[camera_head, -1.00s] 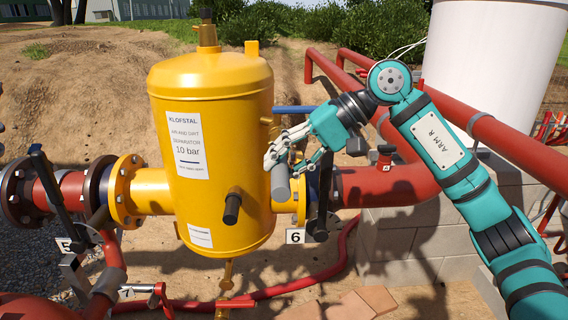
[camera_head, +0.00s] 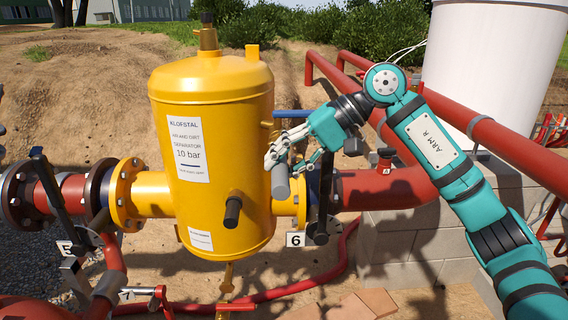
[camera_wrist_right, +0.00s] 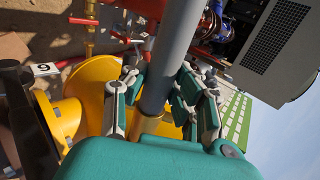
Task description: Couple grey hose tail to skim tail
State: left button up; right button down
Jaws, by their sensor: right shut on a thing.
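My right gripper (camera_head: 284,162) is shut on a grey hose tail (camera_head: 281,182), a plain grey cylinder hanging below the fingers in the head view. In the right wrist view the fingers close around the grey tube (camera_wrist_right: 178,45), which has a brass-coloured part near the palm. The tube's far end is not clear. A dark-ended stub (camera_head: 233,209) juts from the yellow separator's lower front, left of the grey tube and apart from it in the picture. I cannot tell whether this is the skim tail. My left gripper is not in view.
The yellow separator (camera_head: 225,105) stands directly left of my right gripper. A black valve lever (camera_head: 320,210) and a red pipe (camera_head: 385,188) are at its right. Another lever (camera_head: 50,190) is at the left. A blue handle (camera_head: 292,114) lies behind my gripper.

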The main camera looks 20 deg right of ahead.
jog(key=c, duration=0.5)
grip_release()
jog(key=p+v, duration=0.1)
jog(key=v, duration=0.6)
jog(key=shift+p, duration=0.3)
